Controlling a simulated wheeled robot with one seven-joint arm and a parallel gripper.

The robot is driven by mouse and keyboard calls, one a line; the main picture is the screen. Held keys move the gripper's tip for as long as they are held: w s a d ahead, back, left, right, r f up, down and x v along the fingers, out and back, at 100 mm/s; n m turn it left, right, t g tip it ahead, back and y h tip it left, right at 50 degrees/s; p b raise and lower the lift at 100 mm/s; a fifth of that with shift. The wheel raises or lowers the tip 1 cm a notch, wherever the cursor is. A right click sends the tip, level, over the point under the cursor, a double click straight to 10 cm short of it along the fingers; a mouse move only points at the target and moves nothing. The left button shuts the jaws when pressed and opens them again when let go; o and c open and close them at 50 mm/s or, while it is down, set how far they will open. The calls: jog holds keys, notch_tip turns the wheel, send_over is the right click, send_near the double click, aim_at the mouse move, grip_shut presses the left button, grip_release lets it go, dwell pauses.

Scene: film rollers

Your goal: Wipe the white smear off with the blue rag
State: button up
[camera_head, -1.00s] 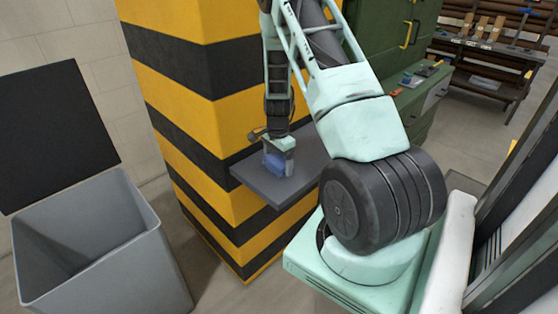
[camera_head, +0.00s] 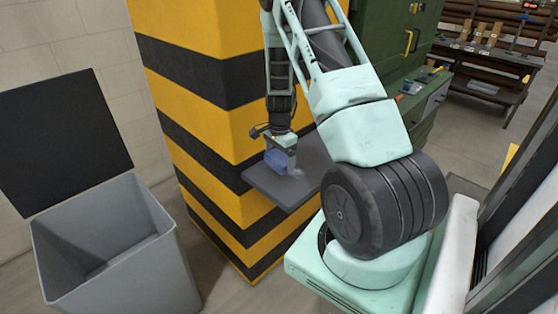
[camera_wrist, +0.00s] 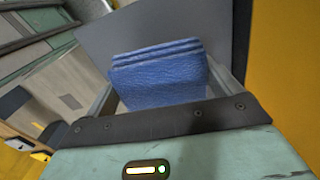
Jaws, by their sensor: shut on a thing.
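The blue rag (camera_head: 276,160) is a folded cloth held low over the dark grey shelf (camera_head: 272,192) on the striped pillar. My gripper (camera_head: 283,155) points down and is shut on the rag. In the wrist view the rag (camera_wrist: 160,80) fills the space between the two fingers, with the grey shelf surface (camera_wrist: 150,25) behind it. A faint whitish patch, which looks like the white smear (camera_head: 297,173), shows just right of the rag. The gripper and rag may hide part of it. I cannot tell whether the rag touches the shelf.
A yellow and black striped pillar (camera_head: 200,95) stands directly behind the shelf. A grey open bin (camera_head: 115,250) with a raised dark lid (camera_head: 62,140) stands at left. A green cabinet (camera_head: 385,40) is behind on the right. A workbench (camera_head: 485,60) stands further back.

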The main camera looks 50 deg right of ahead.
jog(key=shift+r+p, duration=0.6)
jog(key=shift+r, duration=0.55)
